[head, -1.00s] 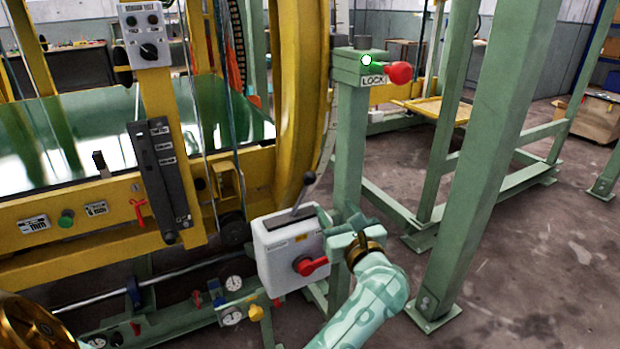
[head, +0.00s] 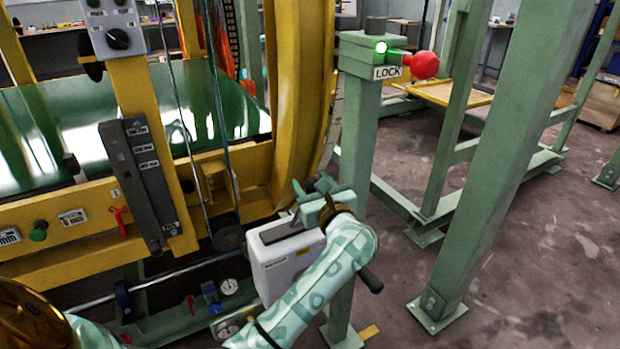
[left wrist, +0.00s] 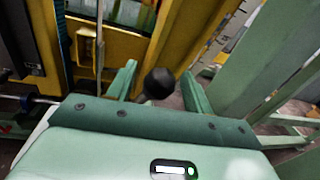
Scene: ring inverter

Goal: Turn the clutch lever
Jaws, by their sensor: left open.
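The clutch lever's black ball knob (left wrist: 159,83) shows in the left wrist view between the two green fingers of my left gripper (left wrist: 160,80), with gaps at the sides. In the head view my left gripper (head: 299,204) is open above the pale lever box (head: 283,262) and hides the knob. The dark slot in the box top (head: 282,232) shows just below the fingers. My left forearm covers the lower front of the box, including its red switch. My right gripper is not in view.
A green post (head: 355,135) stands right behind the gripper, with a LOCK plate (head: 387,72) and a red ball handle (head: 425,65) on top. The yellow ring frame (head: 300,85) rises at the left. Open floor (head: 400,260) lies to the right of the post.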

